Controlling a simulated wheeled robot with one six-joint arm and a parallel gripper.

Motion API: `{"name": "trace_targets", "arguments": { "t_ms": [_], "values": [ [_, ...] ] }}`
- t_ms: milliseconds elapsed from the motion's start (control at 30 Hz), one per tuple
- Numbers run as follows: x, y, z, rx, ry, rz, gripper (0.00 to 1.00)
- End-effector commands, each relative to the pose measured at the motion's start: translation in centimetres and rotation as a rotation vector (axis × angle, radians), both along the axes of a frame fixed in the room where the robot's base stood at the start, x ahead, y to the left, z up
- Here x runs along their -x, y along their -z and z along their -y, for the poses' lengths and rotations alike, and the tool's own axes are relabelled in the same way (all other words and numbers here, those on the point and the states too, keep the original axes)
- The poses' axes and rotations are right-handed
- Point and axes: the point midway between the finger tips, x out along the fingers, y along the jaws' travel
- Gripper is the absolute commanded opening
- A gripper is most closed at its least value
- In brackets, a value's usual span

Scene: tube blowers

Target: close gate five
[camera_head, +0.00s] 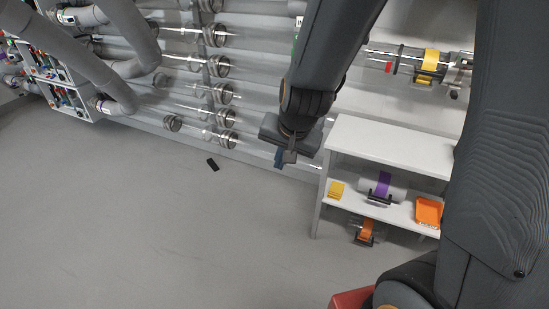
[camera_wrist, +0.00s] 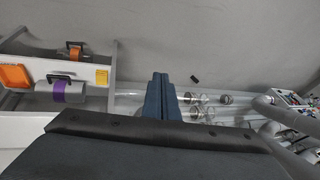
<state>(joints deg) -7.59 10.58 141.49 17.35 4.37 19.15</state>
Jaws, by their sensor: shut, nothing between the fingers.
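My gripper (camera_head: 284,160) is shut and empty, pointing down in front of the lower wall tubes, just left of the white shelf. In the wrist view its dark blue fingers (camera_wrist: 160,82) lie together. Clear tubes with metal ring fittings (camera_head: 224,93) run in rows along the wall; some fittings also show in the wrist view (camera_wrist: 198,113). A clear tube section with a yellow band (camera_head: 430,62) is at the upper right, partly beside my arm. I cannot tell which part is gate five; no number is readable, and my arm hides part of the tubes.
The white shelf (camera_head: 390,144) holds a purple-banded canister (camera_head: 381,186), a yellow block (camera_head: 336,190) and an orange tray (camera_head: 428,211). An orange-banded canister (camera_head: 365,232) is below. A small black object (camera_head: 212,164) lies on otherwise clear floor. Grey hoses (camera_head: 85,55) hang at left.

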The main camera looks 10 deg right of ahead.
Motion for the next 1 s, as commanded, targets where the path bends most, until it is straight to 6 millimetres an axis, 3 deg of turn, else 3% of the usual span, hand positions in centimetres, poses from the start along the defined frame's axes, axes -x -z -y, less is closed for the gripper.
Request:
{"name": "trace_targets", "arguments": {
  "t_ms": [33, 200, 400, 500, 700, 1000],
  "values": [
    [-2.6, 2.7, -0.9, -0.027, 0.070, 0.050, 0.00],
    [-9.7, 7.2, -2.6, -0.133, 0.338, 0.243, 0.00],
    [-16.2, 11.8, -3.0, -0.252, 0.639, 0.481, 0.00],
    [-18.5, 14.0, -2.8, -0.309, 0.778, 0.608, 0.00],
    [-21.1, 18.0, -2.1, -0.418, 1.011, 0.882, 0.00],
    [-20.8, 20.9, -1.6, -0.535, 1.173, 1.223, 0.00]
  ]
}}
